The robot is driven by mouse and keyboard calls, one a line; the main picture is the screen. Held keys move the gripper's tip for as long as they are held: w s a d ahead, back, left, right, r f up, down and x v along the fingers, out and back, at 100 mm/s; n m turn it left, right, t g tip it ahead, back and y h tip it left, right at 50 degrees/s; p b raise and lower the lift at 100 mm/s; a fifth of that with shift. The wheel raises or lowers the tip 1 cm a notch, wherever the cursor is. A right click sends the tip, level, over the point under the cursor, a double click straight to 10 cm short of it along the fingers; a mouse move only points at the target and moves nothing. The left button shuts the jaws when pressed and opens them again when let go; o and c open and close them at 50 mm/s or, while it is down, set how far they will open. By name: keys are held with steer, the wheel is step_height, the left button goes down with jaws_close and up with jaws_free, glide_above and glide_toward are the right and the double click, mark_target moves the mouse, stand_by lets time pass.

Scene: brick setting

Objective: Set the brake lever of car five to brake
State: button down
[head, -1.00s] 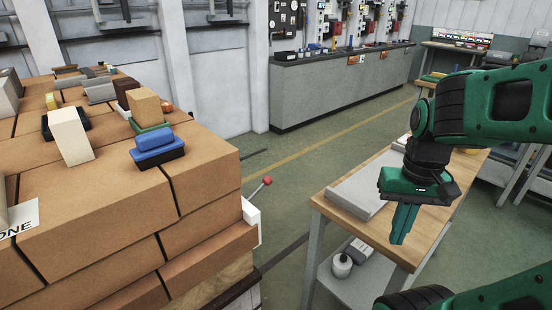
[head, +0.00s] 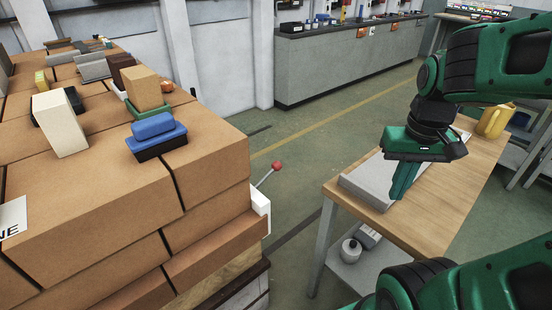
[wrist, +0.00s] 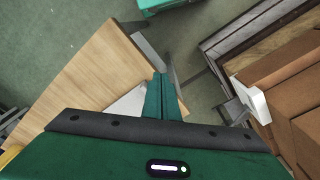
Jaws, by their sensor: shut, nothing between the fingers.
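A brake lever (head: 268,174) with a red ball knob and a thin metal rod rises from a white housing (head: 260,205) on the side of the brick-loaded car (head: 236,289). The rod leans up and to the right. In the wrist view the white housing (wrist: 253,98) is at the right; I cannot make out the red knob there. My gripper (head: 399,196) is shut and empty, pointing down over the wooden table, well to the right of the lever. Its closed fingers (wrist: 159,76) also show in the wrist view. No car number is readable.
Stacked bricks (head: 75,205) fill the left, with blue, green and cream blocks on top. The wooden table (head: 440,205) carries a grey slab (head: 365,187) and a yellow mug (head: 494,120). Floor (head: 300,215) is free between car and table.

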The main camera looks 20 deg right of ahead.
steer(key=w+a+r+n+t, duration=0.1)
steer(key=w+a+n, duration=0.15)
steer(key=w, duration=0.55)
steer(key=w+a+r+n+t, duration=0.1)
steer(key=w+a+n, duration=0.15)
steer(key=w, duration=0.45)
steer(key=n+t+y, duration=0.1)
steer(key=n+t, duration=0.1)
steer(key=n, duration=0.3)
glide_above(276, 164)
steer(key=s, duration=0.6)
steer(key=shift+w+d+f, duration=0.1)
steer(key=shift+d+f, duration=0.05)
steer(key=x, duration=0.9)
steer(key=d+x, duration=0.1)
steer(key=x, duration=0.4)
steer(key=shift+s+f, duration=0.15)
steer(key=shift+s, duration=0.3)
